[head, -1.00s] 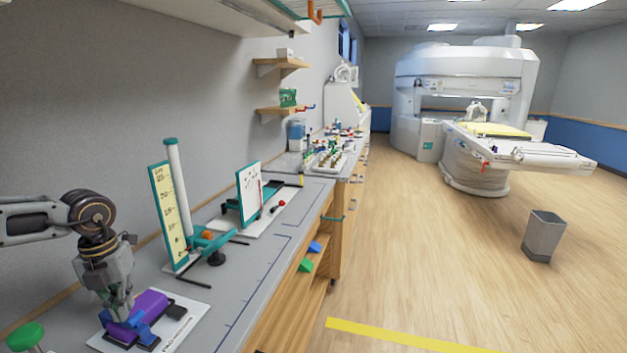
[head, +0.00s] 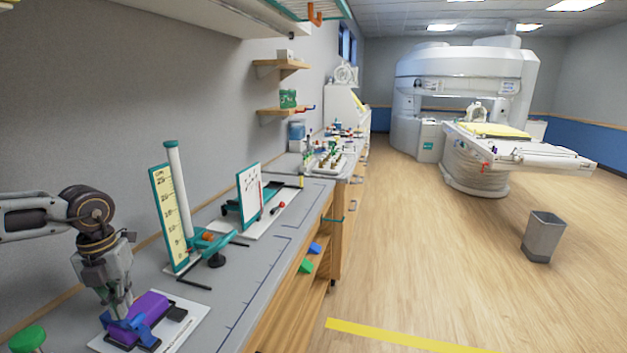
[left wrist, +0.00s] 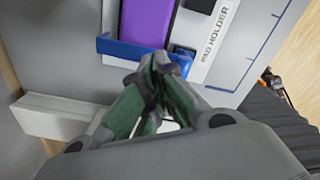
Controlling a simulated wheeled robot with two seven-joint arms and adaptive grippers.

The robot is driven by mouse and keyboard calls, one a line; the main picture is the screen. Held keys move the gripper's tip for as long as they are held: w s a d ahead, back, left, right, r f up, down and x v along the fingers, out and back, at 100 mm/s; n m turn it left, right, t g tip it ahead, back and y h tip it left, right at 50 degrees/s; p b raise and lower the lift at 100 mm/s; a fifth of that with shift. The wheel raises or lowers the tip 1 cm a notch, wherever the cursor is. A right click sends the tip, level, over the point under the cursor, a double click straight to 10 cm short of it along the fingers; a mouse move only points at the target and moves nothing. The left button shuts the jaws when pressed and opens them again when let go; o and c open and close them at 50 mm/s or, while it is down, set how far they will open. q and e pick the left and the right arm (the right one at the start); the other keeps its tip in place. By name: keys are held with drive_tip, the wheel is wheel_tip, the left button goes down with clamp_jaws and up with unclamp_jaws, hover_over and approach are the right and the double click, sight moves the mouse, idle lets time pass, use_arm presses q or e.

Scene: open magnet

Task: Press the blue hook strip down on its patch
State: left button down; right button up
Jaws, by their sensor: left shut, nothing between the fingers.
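A purple block (head: 150,308) lies on a white holder plate (head: 185,330) on the bench at the lower left. A blue strip (head: 146,334) runs around the near end of the block; in the left wrist view the blue strip (left wrist: 125,47) crosses the block's (left wrist: 147,22) end, and another blue piece (left wrist: 183,55) shows to its right. My left gripper (head: 122,316) points down at the blue strip, fingers together and empty. In the left wrist view the gripper tips (left wrist: 156,66) overlap the strip's edge; I cannot tell whether they touch it. The patch under the strip is hidden.
A black pad (head: 177,314) sits beside the purple block. A green knob (head: 27,340) stands at the lower left corner. A yellow scale board (head: 170,220) and a white post (head: 179,190) stand farther back. The bench to the right of the plate is clear.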

use_arm(q)
wheel_tip(320, 180, up, 7)
drive_tip(key=p, duration=0.3)
drive_tip(key=shift+r, duration=0.15)
idle(1.0)
idle(2.0)
